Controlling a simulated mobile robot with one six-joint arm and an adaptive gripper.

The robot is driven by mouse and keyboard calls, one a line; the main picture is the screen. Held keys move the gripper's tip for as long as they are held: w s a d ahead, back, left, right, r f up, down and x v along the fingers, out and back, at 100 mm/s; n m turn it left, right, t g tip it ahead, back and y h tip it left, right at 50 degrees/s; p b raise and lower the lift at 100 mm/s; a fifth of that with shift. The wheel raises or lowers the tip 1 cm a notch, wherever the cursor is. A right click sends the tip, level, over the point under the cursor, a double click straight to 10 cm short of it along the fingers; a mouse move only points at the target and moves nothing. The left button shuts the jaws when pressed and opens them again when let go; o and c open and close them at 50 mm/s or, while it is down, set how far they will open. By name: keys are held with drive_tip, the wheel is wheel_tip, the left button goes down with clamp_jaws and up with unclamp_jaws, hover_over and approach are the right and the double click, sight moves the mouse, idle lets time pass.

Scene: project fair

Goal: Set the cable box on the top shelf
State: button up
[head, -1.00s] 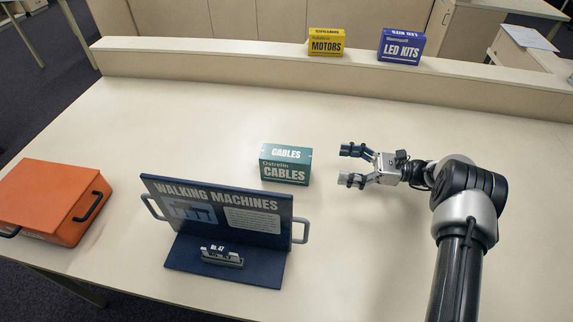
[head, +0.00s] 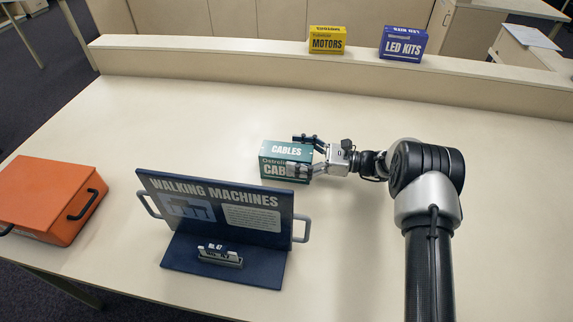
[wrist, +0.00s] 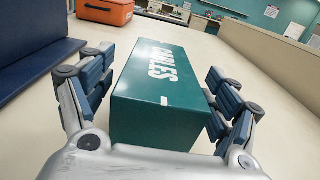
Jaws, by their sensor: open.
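My gripper (head: 303,157) is open around the right end of the box, one finger on the far side and one in front of the near face. In the wrist view the fingers (wrist: 165,90) stand on either side of the box, with a gap at the left; I cannot tell whether the right finger touches it. The raised shelf (head: 200,58) runs along the back of the table.
A yellow MOTORS box (head: 327,41) and a blue LED KITS box (head: 402,44) stand on the shelf, which is clear to their left. A dark blue WALKING MACHINES sign (head: 222,215) stands in front of the cable box. An orange case (head: 48,195) lies at the left.

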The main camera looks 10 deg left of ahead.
drive_tip(key=shift+s+a, duration=0.1)
drive_tip(key=shift+a, duration=0.55)
drive_tip(key=shift+c, duration=0.2)
drive_tip(key=shift+r, duration=0.1)
drive_tip(key=c, duration=1.5)
